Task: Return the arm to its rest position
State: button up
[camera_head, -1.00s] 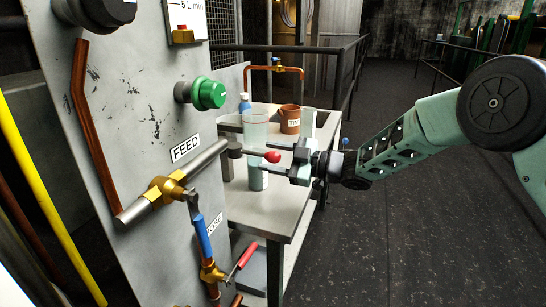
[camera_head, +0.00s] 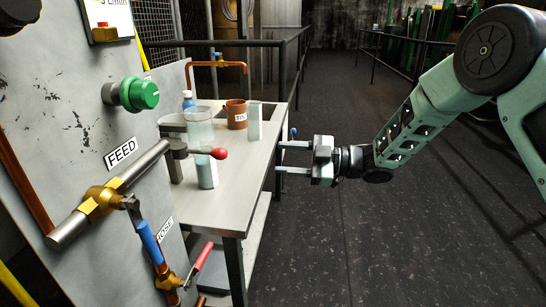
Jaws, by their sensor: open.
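My gripper (camera_head: 284,158) is open and empty, its two fingers pointing left. It is in the middle of the head view, just right of the table's edge in the picture. The red-tipped lever (camera_head: 219,153) on the feed pipe (camera_head: 140,172) is to its left, apart from the fingers. My arm reaches in from the upper right, stretched out over the floor side.
A metal table (camera_head: 236,190) bears a clear container (camera_head: 199,127), a brown labelled pot (camera_head: 236,115) and a blue-capped bottle (camera_head: 188,100). A grey panel (camera_head: 70,90) with a green knob (camera_head: 140,94) stands at left. Dark floor (camera_head: 350,240) is free at right.

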jog(key=shift+d, duration=0.15)
jog(key=s+d+m+g+h, duration=0.1)
jog(key=s+d+m+h, duration=0.4)
jog(key=s, duration=0.7)
jog(key=s+d+m+g+h, duration=0.15)
jog(key=s+m+h, duration=0.45)
jog(key=s, duration=0.7)
jog(key=s+d+m+h, duration=0.5)
jog(key=s+h, duration=0.1)
jog(key=s, duration=0.6)
notch_tip(320, 180, up, 15)
jog(key=p, duration=1.6)
jog(key=shift+w+a+f, duration=0.2)
jog(key=shift+w+a, duration=0.05)
jog(key=shift+w, duration=0.05)
